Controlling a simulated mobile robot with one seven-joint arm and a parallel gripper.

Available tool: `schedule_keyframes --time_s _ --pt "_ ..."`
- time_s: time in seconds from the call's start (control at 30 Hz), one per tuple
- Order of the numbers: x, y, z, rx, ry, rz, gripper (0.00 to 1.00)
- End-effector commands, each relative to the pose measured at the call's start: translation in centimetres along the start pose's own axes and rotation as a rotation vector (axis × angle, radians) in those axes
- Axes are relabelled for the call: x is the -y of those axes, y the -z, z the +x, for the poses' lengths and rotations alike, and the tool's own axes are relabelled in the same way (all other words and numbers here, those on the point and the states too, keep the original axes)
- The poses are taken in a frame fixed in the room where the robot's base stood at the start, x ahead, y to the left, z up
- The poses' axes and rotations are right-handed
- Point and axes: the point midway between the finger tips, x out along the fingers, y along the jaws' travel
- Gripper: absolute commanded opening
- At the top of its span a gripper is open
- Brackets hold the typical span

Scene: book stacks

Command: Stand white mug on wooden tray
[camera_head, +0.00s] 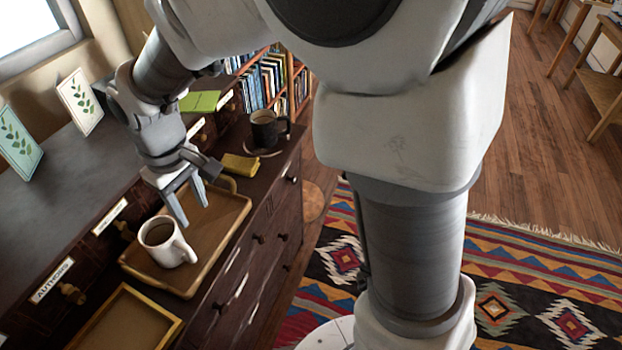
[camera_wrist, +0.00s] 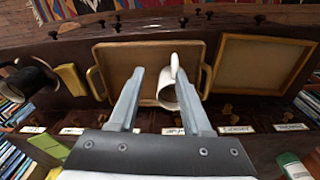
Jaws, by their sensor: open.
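The white mug (camera_head: 170,246) stands upright on the wooden tray (camera_head: 218,222), near the tray's near-left end, with its handle toward the cabinet's front edge. Its inside looks dark. My gripper (camera_head: 194,208) is open and empty above the tray, beyond the mug in the head view. In the wrist view my gripper (camera_wrist: 158,76) has its two fingers apart over the tray (camera_wrist: 112,66). The mug (camera_wrist: 167,94) shows by the right finger, which hides part of it. I cannot tell whether the finger touches it.
A second, shallow framed tray (camera_head: 130,322) lies at the near end of the dark cabinet. A yellow cloth (camera_head: 240,165) and a black mug (camera_head: 265,128) on a saucer are beyond the wooden tray. Labelled drawers and leaf cards (camera_head: 80,100) line the back.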

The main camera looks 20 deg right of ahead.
Motion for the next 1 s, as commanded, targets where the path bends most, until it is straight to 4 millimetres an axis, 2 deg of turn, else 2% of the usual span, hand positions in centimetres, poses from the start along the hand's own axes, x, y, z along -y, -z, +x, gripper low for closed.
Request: schedule_keyframes --time_s 0.03,0.2,0.5,0.6,0.73,0.83,1.0 --pt "-1.3 -1.1 -1.6 -0.029 -0.017 0.045 0.48" --pt "-4.5 -5.6 -5.8 -0.109 -0.062 0.197 0.48" --pt "-7.3 -14.3 -10.7 -0.259 -0.125 0.46 0.48" --pt "-7.5 -17.0 -11.6 -0.309 -0.14 0.543 0.48" --pt "-7.5 -19.6 -12.1 -0.361 -0.153 0.623 0.48" --pt "-7.4 -20.9 -12.2 -0.388 -0.158 0.663 0.48" --pt "-7.3 -21.6 -12.2 -0.404 -0.16 0.689 0.48"
